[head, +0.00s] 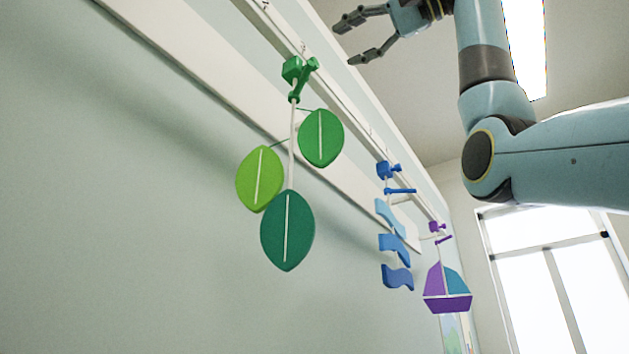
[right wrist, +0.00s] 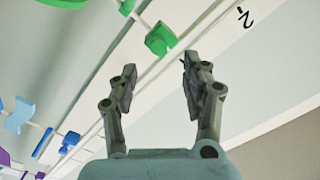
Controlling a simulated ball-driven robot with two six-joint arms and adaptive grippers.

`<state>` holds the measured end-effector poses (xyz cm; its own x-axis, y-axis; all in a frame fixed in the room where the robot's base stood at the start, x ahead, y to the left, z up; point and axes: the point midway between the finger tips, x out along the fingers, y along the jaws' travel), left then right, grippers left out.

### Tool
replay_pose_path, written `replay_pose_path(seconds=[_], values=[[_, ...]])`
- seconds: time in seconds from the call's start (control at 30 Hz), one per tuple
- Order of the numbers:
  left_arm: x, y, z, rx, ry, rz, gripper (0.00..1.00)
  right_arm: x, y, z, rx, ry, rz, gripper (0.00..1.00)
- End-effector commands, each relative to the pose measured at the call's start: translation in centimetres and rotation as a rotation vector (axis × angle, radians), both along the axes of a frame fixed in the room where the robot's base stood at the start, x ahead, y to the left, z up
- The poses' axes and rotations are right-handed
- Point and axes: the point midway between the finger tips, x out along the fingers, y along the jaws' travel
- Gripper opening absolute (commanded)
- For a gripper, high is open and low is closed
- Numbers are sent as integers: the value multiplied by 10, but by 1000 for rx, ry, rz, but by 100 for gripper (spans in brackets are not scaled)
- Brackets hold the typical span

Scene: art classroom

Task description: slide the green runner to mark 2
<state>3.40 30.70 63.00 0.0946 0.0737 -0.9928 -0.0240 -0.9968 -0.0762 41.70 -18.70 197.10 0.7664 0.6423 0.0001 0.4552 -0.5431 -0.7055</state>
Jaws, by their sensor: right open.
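The green runner (head: 292,70) sits on the white rail (head: 340,98) high on the wall, with a mobile of green leaves (head: 287,230) hanging below it. In the right wrist view the green runner (right wrist: 160,38) lies just beyond my fingertips, and mark 2 (right wrist: 245,17) is on the rail to its right. In the head view a small mark shows at the rail's top end, too small to read surely. My right gripper (head: 348,42) is open and empty, to the right of the runner and apart from it; its two fingers show in the right wrist view (right wrist: 158,65). My left gripper is out of view.
Farther along the rail are a blue runner (head: 384,170) with wavy pieces (head: 393,243) and a purple runner (head: 436,227) with a boat (head: 447,303). The stretch of rail between the green runner and mark 2 looks clear. A window (head: 550,270) stands at the right.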

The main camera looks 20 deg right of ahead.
Motion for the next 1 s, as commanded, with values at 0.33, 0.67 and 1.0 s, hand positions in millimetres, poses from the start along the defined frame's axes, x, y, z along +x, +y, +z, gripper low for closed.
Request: replay_pose_path(seconds=[0.33,0.67,1.0], values=[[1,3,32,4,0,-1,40,52,43,3,1,2,2,48],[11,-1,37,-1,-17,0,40,65,53,0,1,-1,0,48],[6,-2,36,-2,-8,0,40,64,53,0,1,0,-1,22]])
